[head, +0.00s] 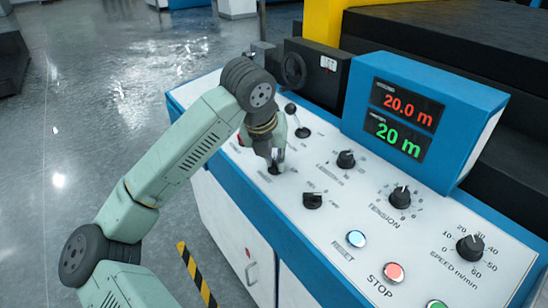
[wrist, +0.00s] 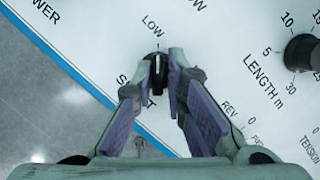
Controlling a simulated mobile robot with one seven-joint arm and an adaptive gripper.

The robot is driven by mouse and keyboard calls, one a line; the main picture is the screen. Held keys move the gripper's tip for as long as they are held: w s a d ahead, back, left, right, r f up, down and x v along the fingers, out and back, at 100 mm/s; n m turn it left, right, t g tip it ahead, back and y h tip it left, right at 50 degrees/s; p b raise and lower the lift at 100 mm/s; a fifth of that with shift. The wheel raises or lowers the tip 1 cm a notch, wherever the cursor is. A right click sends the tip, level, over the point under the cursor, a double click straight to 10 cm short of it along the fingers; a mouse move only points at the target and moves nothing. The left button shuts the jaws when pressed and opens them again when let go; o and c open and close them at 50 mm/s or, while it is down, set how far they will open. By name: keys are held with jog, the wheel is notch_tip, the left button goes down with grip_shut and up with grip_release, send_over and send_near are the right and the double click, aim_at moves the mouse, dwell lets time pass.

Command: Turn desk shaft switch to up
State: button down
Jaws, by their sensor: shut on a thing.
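The shaft switch is a small black knob with a white mark (wrist: 157,62) on the white desk panel. In the wrist view it sits between my fingertips, below a "LOW" label and above a partly hidden "S…T" label. Its white mark runs roughly up and down in that view. My gripper (head: 275,163) is shut on this knob, pointing down at the panel; it also shows in the wrist view (wrist: 160,68). In the head view my fingers cover most of the knob, so its setting is hard to read there.
A lever with a dark ball (head: 290,109) stands just behind my gripper. The length knob (head: 346,159), the REV knob (head: 312,201) and the tension knob (head: 400,197) are to the right. A blue display box (head: 462,110) rises at the back. Open floor lies left.

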jog(key=shift+a+f+m+b, duration=0.1)
jog(key=shift+f+m+b, duration=0.2)
jog(key=shift+b, duration=0.25)
jog(key=m+b, duration=0.1)
jog(key=b, duration=0.1)
jog(key=shift+f+m+b, duration=0.1)
jog(key=shift+m+b, duration=0.3)
jog(key=m+h+b, duration=0.1)
jog(key=m+b, duration=0.1)
jog(key=shift+m+g, duration=0.3)
jog(key=shift+m, duration=0.1)
jog(key=m+b, duration=0.2)
jog(key=shift+m+g+h, duration=0.3)
jog(key=shift+m, duration=0.1)
jog(key=m, duration=0.1)
jog(key=m+g, duration=0.1)
jog(key=m, duration=0.3)
jog(key=shift+w+r+h+b, duration=0.1)
jog(key=shift+r+h+b, duration=0.15)
jog(key=shift+h+b, duration=0.15)
jog(key=m, duration=0.2)
jog(key=m+g, duration=0.1)
jog(key=m, duration=0.2)
jog(key=shift+g+p, duration=0.3)
jog(key=shift+f+m, duration=0.1)
jog(key=shift+m, duration=0.2)
jog(key=c, duration=1.7)
grip_release()
